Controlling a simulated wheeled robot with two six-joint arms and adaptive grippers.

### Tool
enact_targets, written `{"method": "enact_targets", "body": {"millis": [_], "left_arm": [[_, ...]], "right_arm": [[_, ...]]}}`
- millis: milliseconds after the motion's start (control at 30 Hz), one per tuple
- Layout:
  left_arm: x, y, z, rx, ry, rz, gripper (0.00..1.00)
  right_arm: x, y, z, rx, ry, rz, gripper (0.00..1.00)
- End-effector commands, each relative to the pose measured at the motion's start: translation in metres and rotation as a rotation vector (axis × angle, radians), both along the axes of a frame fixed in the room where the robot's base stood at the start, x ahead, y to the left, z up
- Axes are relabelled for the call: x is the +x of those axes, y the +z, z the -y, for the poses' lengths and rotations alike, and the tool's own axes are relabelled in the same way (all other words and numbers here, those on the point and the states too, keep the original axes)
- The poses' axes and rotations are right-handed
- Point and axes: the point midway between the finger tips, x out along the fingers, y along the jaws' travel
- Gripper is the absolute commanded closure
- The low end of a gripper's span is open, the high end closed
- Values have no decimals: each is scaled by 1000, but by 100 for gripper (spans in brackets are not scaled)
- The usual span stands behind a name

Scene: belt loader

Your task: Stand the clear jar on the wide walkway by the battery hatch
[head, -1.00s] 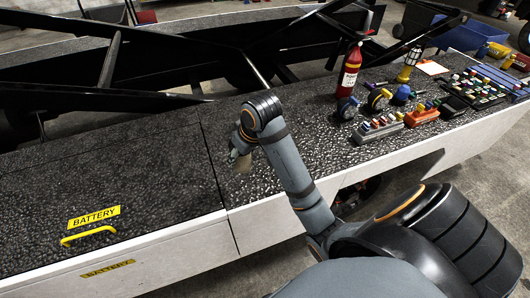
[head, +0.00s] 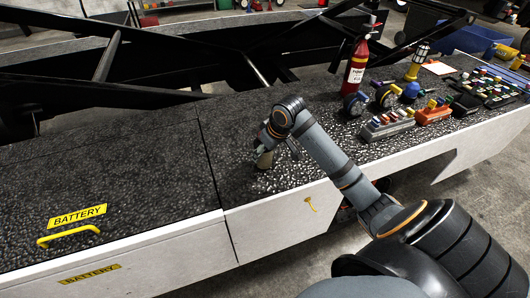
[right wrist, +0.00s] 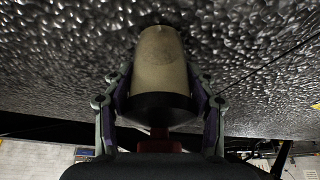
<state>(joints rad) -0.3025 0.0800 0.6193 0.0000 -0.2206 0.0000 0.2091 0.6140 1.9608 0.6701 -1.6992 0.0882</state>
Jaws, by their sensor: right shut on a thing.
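My right gripper (right wrist: 160,98) is shut on the clear jar (right wrist: 159,62), which looks tan and translucent with a dark band at the end nearer the gripper. In the head view the jar (head: 264,160) shows small below my right wrist, close over the dark speckled walkway (head: 235,130). It looks roughly upright; I cannot tell whether its base touches the surface. The battery hatch (head: 120,180) is left of the jar, past a dark seam, with a yellow BATTERY label and a yellow handle (head: 68,234). My left gripper is not in view.
A red fire extinguisher (head: 356,65) stands at the walkway's back right. Casters, connector blocks and a yellow lantern (head: 418,60) crowd the right part. Dark rails (head: 105,55) run along the back. The walkway around the jar is clear.

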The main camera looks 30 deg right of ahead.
Motion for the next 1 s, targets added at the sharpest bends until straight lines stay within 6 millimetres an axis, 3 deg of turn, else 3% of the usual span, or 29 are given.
{"method": "enact_targets", "body": {"millis": [333,367,500,867,1000], "left_arm": [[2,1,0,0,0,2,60],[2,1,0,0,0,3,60],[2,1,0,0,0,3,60],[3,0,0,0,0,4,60],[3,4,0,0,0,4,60]], "right_arm": [[0,-4,0,-1,0,2,85],[0,-4,0,-1,0,2,41],[0,-4,0,-1,0,2,22],[0,-2,0,-2,0,2,20],[-6,18,3,-6,0,4,20]]}}
